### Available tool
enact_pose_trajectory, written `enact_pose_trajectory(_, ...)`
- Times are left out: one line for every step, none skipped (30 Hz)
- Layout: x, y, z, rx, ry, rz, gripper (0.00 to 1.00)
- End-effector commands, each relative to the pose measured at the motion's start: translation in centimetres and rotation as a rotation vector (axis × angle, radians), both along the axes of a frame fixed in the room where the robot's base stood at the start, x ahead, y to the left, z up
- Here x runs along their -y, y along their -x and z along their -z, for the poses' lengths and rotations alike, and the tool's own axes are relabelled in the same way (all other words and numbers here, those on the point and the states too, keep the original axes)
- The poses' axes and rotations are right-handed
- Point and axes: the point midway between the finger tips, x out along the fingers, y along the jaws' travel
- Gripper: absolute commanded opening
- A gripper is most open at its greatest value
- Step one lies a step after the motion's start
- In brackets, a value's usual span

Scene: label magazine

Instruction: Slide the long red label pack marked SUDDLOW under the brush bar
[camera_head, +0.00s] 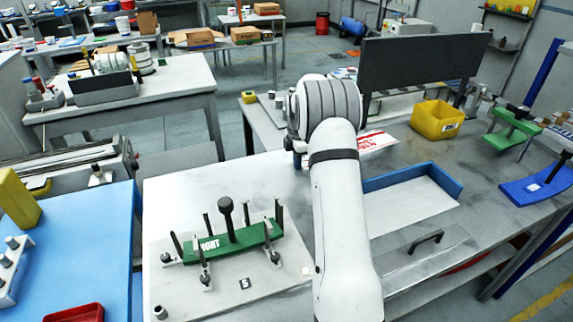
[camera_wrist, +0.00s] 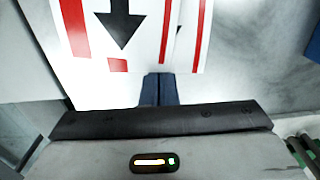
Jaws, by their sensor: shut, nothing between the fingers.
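A white label pack with red print (camera_head: 376,142) lies flat on the grey bench, partly hidden behind my arm. Its lettering is too small to read surely. In the wrist view, white label sheets with red stripes and a black arrow (camera_wrist: 115,72) fill the upper part; a second striped edge (camera_wrist: 199,45) shows beside them. My gripper (camera_wrist: 161,88) is shut and empty, its dark fingers at the near edge of the labels; I cannot tell whether they touch.
A green block among upright pins (camera_head: 230,243) stands on a plate at the front left. A blue-edged tray (camera_head: 408,180) lies right of my arm, with a dark handle (camera_head: 426,241) nearer. A yellow bin (camera_head: 436,120) stands at the right. Some bench surface around the pack is clear.

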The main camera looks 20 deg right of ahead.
Motion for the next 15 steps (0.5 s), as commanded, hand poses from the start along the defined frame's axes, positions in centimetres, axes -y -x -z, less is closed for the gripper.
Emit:
enact_pose_trajectory(0.0,0.0,0.0,0.0,0.0,0.0,0.0)
enact_pose_trajectory(0.0,0.0,0.0,0.0,0.0,0.0,0.0)
enact_pose_trajectory(0.0,0.0,0.0,0.0,0.0,0.0,0.0)
enact_pose_trajectory(0.0,0.0,0.0,0.0,0.0,0.0,0.0)
enact_pose_trajectory(0.0,0.0,0.0,0.0,0.0,0.0,0.0)
enact_pose_trajectory(0.0,0.0,0.0,0.0,0.0,0.0,0.0)
enact_pose_trajectory(0.0,0.0,0.0,0.0,0.0,0.0,0.0)
enact_pose_trajectory(0.0,0.0,0.0,0.0,0.0,0.0,0.0)
enact_pose_trajectory(-0.1,0.0,0.0,0.0,0.0,0.0,0.0)
enact_pose_trajectory(-0.3,0.0,0.0,0.0,0.0,0.0,0.0)
enact_pose_trajectory(-0.4,0.0,0.0,0.0,0.0,-0.001,0.0)
enact_pose_trajectory(-0.8,0.0,0.0,0.0,0.0,-0.002,0.0)
enact_pose_trajectory(-1.2,0.0,0.0,0.0,0.0,-0.002,0.0)
enact_pose_trajectory(-1.6,0.0,0.1,0.0,0.0,-0.001,0.0)
enact_pose_trajectory(-2.2,0.0,0.1,-0.001,0.0,-0.001,0.0)
